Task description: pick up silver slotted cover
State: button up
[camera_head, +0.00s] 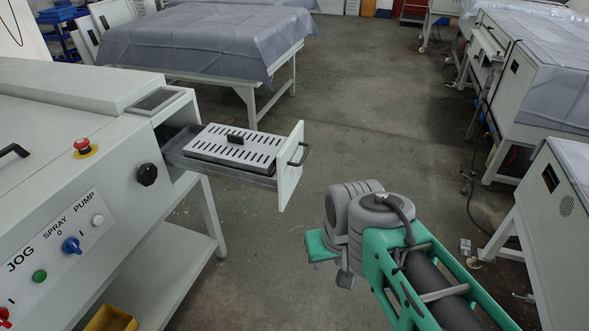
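The silver slotted cover (250,148) lies flat in the pulled-out drawer (288,181) of the white machine at the left. It has rows of dark slots and a small black handle (235,139) standing up near its middle. The drawer has a white front panel with a dark pull handle (299,154). My arm reaches in from the lower right, and its grey wrist and green link are to the right of and below the drawer, apart from the cover. My gripper's fingers do not show clearly; the arm's end is turned away or hidden behind the wrist.
A yellow bin (110,319) is below. Covered tables (200,40) stand behind, and more machines line the right. The floor between is clear.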

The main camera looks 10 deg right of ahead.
aim_at(248, 150)
jog(key=u, duration=1.8)
jog(key=i, duration=1.3)
jog(key=z, duration=0.1)
